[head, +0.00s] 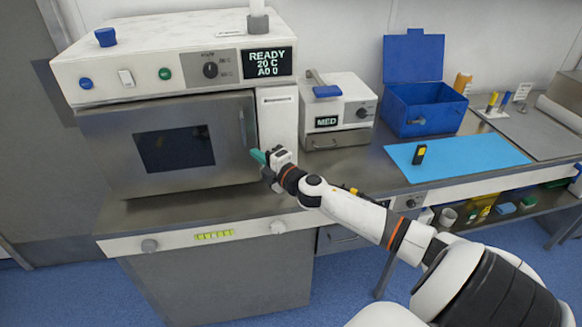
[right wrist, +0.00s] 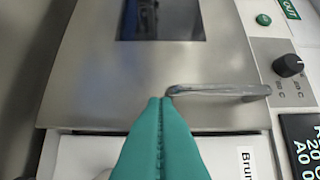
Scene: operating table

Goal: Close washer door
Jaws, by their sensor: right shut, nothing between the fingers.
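The washer is a white and steel unit with a control panel (head: 170,65) on top. Its steel door (head: 105,150) has a dark window and sits against the front or very near it; I cannot tell whether it is fully flush. The door handle (head: 243,128) is a metal bar by the door's right edge. My right gripper (head: 258,156) has teal fingers, shut and empty, at the door's right edge near the handle's lower end. In the right wrist view the fingertips (right wrist: 160,99) are beside the end of the handle (right wrist: 220,90); contact is unclear. My left gripper is out of view.
A display reading READY (head: 267,62) is on the washer. Right of it stand a small white device (head: 338,110) and an open blue box (head: 425,108). A blue mat (head: 455,160) with a small black and yellow item lies on the counter. A steel ledge (head: 190,208) runs below the door.

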